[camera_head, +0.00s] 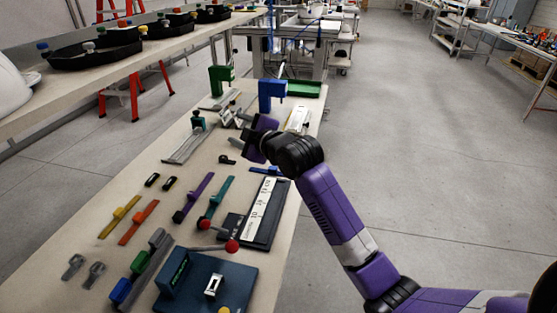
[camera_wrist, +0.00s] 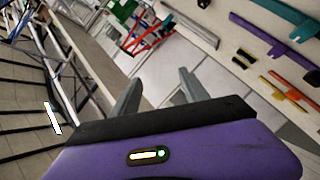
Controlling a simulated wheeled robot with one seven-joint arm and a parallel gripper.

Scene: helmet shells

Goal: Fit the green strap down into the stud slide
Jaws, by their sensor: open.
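A teal-green strap (camera_head: 216,199) lies flat on the bench beside a purple strap in the head view. No brighter green strap is plain to see, and I cannot be sure that this one is the task's. A grey rail (camera_head: 183,149) with a dark green knob (camera_head: 198,119) lies further back; I cannot tell whether it is the stud slide. My gripper (camera_wrist: 158,92) is open with nothing between its fingers in the wrist view. In the head view it hangs above the bench's far half, beyond the teal strap, and its fingertips are hard to make out.
Yellow (camera_head: 119,217) and orange (camera_head: 138,222) straps lie at left. A ruled white plate (camera_head: 261,209) lies at the right edge. A dark blue fixture (camera_head: 207,283) with a red-knobbed lever is near. Blue (camera_head: 272,92) and green (camera_head: 220,78) stands rise at the far end.

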